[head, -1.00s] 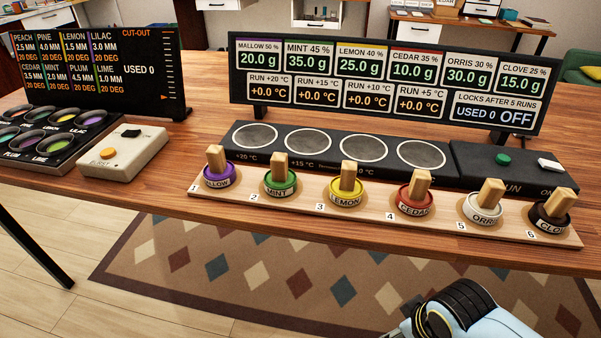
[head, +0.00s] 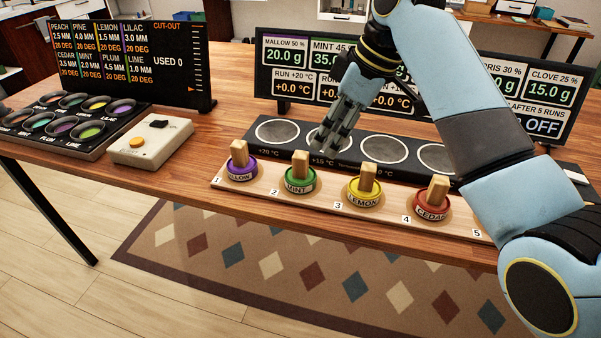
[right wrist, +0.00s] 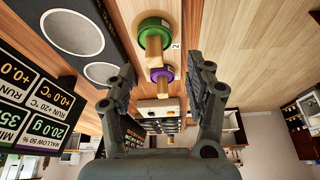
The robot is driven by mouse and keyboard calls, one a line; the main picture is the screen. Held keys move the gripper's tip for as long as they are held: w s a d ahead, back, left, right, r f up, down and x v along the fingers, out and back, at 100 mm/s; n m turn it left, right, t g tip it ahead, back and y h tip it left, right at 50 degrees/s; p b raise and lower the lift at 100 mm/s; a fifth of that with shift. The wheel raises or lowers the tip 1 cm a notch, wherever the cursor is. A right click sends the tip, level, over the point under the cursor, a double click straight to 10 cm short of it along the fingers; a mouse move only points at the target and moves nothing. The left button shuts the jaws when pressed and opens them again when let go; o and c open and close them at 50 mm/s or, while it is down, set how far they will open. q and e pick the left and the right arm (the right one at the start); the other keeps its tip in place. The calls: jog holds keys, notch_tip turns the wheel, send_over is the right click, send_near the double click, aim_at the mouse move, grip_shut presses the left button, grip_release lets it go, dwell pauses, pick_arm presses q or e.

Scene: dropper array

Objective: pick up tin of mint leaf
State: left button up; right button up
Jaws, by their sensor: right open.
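The mint tin (head: 300,181) is green with a wooden block handle on its lid. It stands in slot 2 of the wooden rack in the head view, and its green lid also shows in the right wrist view (right wrist: 154,32). My right gripper (head: 327,143) is open and empty, above and slightly behind and right of the mint tin, apart from it. In the right wrist view its open fingers (right wrist: 168,82) spread with the purple mallow tin (right wrist: 163,75) seen between them. My left gripper is not in view.
The yellow lemon tin (head: 364,192) and red cedar tin (head: 432,205) stand right of mint, and the mallow tin (head: 241,168) left. A black panel with round pads (head: 278,131) lies behind the rack. A display board (head: 283,64) stands behind that.

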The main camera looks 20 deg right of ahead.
aim_at(301, 154)
jog(key=shift+n, duration=0.5)
jog(key=w+a+f, duration=0.1)
jog(key=f, duration=0.1)
jog(key=w+a+f, duration=0.2)
jog(key=f, duration=0.1)
jog(key=w+a+f, duration=0.1)
jog(key=f, duration=0.1)
jog(key=shift+w+a+f, duration=0.15)
jog(key=shift+w+f, duration=0.2)
jog(key=shift+f, duration=0.05)
grip_shut()
